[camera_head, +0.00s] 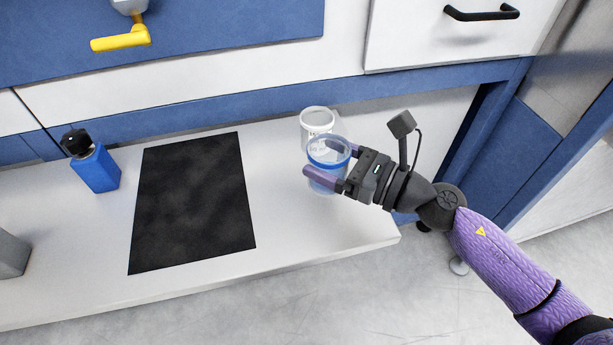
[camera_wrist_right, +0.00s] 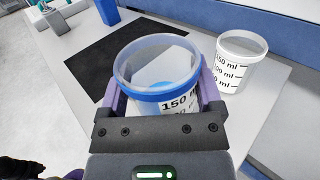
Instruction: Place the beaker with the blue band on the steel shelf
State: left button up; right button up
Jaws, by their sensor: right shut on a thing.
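The clear beaker with the blue band (camera_head: 328,170) is between the fingers of my right gripper (camera_head: 317,158), at the right end of a long pale ledge (camera_head: 300,235). The right wrist view shows the beaker (camera_wrist_right: 160,78) upright, its blue band just below the rim and black 150 ml marks on its side. My right gripper (camera_wrist_right: 158,90) is shut on it, one finger on each side. I cannot tell whether its base touches the ledge. My left gripper is not in view. I cannot tell whether the ledge is the steel shelf.
A white-looking beaker (camera_head: 316,120) with black marks stands close behind the held one; it also shows in the right wrist view (camera_wrist_right: 239,62). A black mat (camera_head: 192,202) lies left of them. A blue bottle (camera_head: 97,170) and a grey block (camera_head: 10,254) stand farther left.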

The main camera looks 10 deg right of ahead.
notch_tip(320, 180, down, 5)
jog(key=shift+b, duration=1.2)
jog(key=shift+r, duration=0.15)
jog(key=shift+f, duration=0.2)
jog(key=o, duration=1)
